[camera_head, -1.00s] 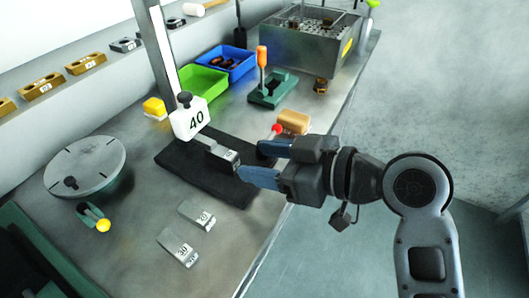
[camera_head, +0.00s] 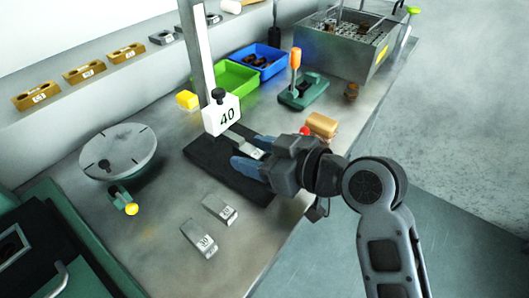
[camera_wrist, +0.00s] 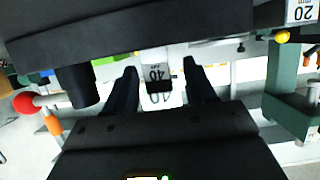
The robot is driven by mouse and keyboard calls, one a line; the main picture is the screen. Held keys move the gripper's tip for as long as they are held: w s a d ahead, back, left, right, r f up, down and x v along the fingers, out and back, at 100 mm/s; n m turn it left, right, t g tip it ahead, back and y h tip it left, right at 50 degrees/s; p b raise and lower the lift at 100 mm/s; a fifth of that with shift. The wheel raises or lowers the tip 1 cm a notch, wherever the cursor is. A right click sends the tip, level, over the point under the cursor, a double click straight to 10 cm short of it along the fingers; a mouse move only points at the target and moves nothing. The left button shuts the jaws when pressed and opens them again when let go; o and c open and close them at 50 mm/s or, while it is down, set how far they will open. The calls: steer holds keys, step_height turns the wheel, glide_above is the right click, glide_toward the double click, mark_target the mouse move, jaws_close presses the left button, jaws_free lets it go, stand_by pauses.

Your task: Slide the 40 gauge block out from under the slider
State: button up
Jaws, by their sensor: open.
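The white slider (camera_head: 222,116), marked 40, sits on a tall metal post. The grey 40 gauge block (camera_head: 238,139) lies on a black mat (camera_head: 215,167), with its far end at the slider and its near end sticking out toward me. My gripper (camera_head: 248,150) is open, its blue fingers either side of the block's near end. In the wrist view, the block's labelled end (camera_wrist: 156,73) is between my fingertips (camera_wrist: 162,78), with a gap on each side. The slider (camera_wrist: 160,98) shows just beyond it. Contact between block and slider is hard to tell.
Two loose gauge blocks (camera_head: 199,238) (camera_head: 220,208) lie on the bench in front of the mat. A round plate (camera_head: 118,152) stands left. A green bin (camera_head: 238,78), a blue bin (camera_head: 259,61) and an orange-handled tool (camera_head: 295,60) stand behind.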

steer(key=shift+c, duration=0.3)
jaws_close()
stand_by(0.4)
